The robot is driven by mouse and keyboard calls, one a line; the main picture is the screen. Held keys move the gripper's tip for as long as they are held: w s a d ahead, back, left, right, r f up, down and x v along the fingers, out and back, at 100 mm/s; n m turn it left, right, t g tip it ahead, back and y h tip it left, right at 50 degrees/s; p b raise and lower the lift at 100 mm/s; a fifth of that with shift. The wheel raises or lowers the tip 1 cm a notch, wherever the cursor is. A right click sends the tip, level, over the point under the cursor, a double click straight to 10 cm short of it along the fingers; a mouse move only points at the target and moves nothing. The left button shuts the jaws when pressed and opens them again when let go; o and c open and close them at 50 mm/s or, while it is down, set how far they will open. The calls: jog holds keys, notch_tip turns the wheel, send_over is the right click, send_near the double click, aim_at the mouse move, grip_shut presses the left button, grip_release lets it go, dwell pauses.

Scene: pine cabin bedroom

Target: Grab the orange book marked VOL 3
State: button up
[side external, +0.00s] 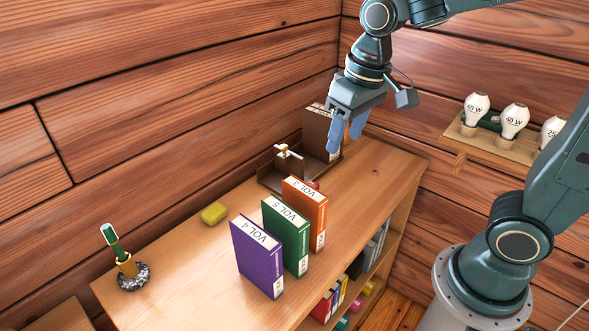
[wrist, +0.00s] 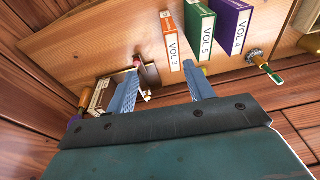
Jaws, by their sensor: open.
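The orange book marked VOL 3 (side external: 305,212) stands upright on the wooden shelf top, at the far end of a row of three. The green VOL 5 book (side external: 286,236) and the purple VOL 4 book (side external: 257,260) stand beside it. My gripper (side external: 346,132) is open and empty, above and beyond the orange book, near a brown book. In the wrist view the orange book (wrist: 171,42) shows above and between my fingers (wrist: 162,88), with clear space between them and it.
A brown book (side external: 318,132) stands in a dark wooden holder (side external: 268,180) behind the row. A yellow block (side external: 214,213) and a green-handled item on a speckled base (side external: 133,277) lie left. Bulbs (side external: 514,118) stand on a wall shelf. The shelf top (side external: 375,175) is clear at right.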

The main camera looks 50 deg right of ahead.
jog(key=g, duration=0.2)
send_over(305, 188)
notch_tip(305, 188, down, 7)
jog(key=shift+r, duration=0.2)
jog(key=shift+f, duration=0.15)
jog(key=shift+f, duration=4.15)
jog(key=shift+w+f, duration=0.1)
jog(key=shift+f, duration=2.5)
grip_shut()
